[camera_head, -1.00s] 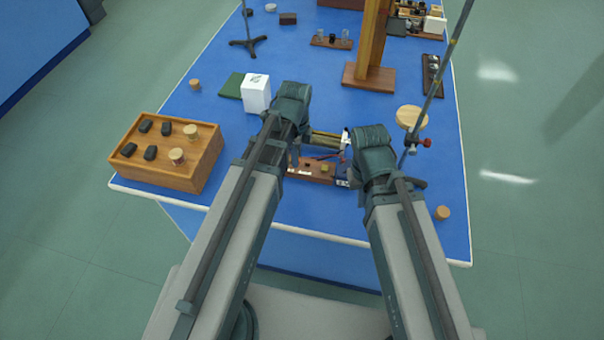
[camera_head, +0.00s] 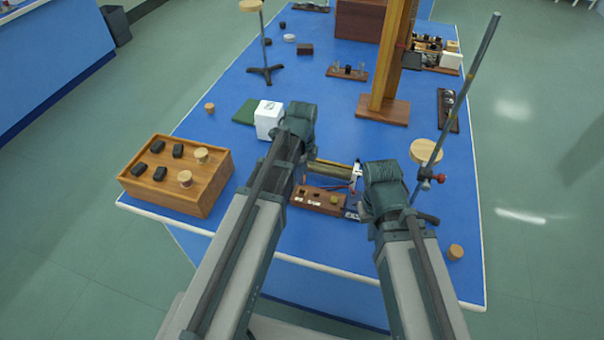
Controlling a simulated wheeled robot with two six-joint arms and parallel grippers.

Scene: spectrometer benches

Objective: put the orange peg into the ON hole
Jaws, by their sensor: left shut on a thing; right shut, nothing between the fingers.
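A brown wooden block (camera_head: 312,205) with square holes and small white lettering on its front lies near the table's front edge. A yellowish piece (camera_head: 333,200) sits at its right part. The lettering is too small to read, so I cannot tell which hole is ON. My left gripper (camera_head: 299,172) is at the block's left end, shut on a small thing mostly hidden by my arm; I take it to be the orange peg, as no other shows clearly. My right gripper (camera_head: 368,212) is right of the block, shut and empty, its fingertips largely hidden.
A brass-coloured coil (camera_head: 328,171) with wires lies behind the block. A wooden box (camera_head: 172,197) with black pieces and cork-like discs stands left. A white cube (camera_head: 268,118) stands behind my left arm. A slanted rod stand (camera_head: 462,95) rises at right.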

